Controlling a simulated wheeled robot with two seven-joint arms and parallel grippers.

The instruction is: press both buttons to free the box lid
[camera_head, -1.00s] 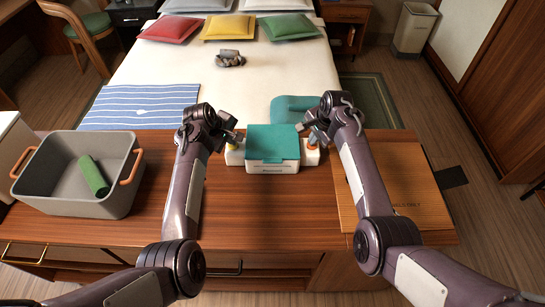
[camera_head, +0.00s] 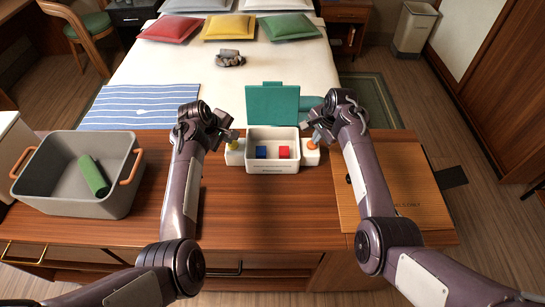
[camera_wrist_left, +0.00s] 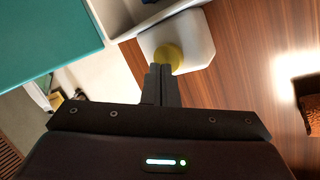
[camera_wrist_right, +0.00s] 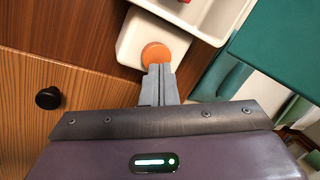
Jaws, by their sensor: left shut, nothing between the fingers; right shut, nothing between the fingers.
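The white box (camera_head: 272,170) stands on the counter with its teal lid (camera_head: 272,104) raised upright at the back. A yellow button (camera_wrist_left: 169,57) is on a white block (camera_wrist_left: 203,45) at the box's left. An orange button (camera_wrist_right: 156,54) is on a white block (camera_wrist_right: 126,45) at its right. My left gripper (camera_head: 233,137) is shut and empty, its tips at the yellow button. My right gripper (camera_head: 312,138) is shut and empty, its tips at the orange button. I cannot tell whether either tip touches.
A grey bin (camera_head: 70,200) with orange handles holds a green cylinder (camera_head: 92,176) at the left. A wooden board (camera_head: 410,185) lies at the right under my right arm. Counter in front of the box is clear. A bed (camera_head: 200,75) stands behind.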

